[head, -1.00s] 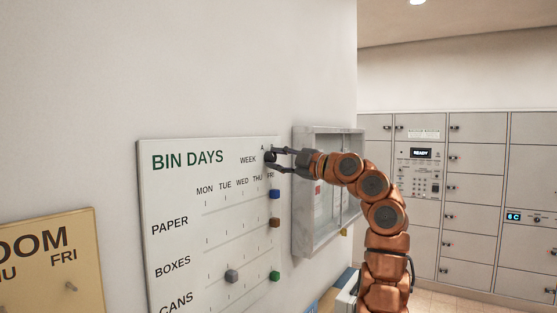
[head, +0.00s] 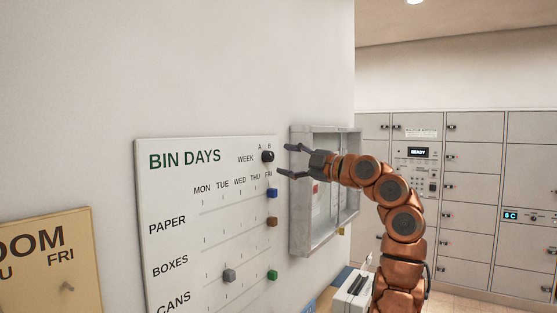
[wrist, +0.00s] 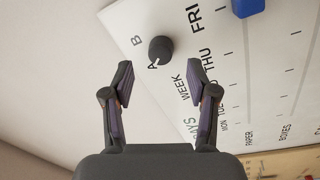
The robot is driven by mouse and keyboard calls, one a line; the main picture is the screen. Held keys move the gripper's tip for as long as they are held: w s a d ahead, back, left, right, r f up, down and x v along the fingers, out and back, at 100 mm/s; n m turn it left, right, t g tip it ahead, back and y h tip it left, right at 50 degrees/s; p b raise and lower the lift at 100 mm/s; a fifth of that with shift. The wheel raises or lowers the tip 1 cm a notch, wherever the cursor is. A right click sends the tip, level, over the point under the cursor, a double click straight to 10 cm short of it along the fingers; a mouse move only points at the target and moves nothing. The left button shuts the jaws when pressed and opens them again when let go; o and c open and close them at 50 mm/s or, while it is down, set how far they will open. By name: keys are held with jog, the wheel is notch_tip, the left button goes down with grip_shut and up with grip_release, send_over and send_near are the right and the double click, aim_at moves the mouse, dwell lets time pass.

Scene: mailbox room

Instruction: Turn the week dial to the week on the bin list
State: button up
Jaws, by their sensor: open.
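The week dial (head: 267,156) is a round black knob at the top right of the white BIN DAYS board (head: 180,180). The letters A and B stand above it in the head view. In the wrist view the dial (wrist: 161,48) shows a small white mark that seems to point toward A. My gripper (head: 285,160) is open and empty, just right of the dial and apart from it. In the wrist view the dial lies ahead, between the two fingertips (wrist: 160,66). I cannot make out a bin list with a readable week.
Blue (head: 272,193), brown (head: 272,222), green (head: 272,275) and grey (head: 229,276) sliders sit on the board. A shallow grey wall case (head: 300,225) is close behind my gripper. A yellow board (head: 45,260) hangs at left; lockers (head: 470,190) stand at right.

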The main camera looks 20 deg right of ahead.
jog(key=v, duration=0.7)
jog(key=shift+s, duration=0.25)
jog(key=shift+d, duration=0.1)
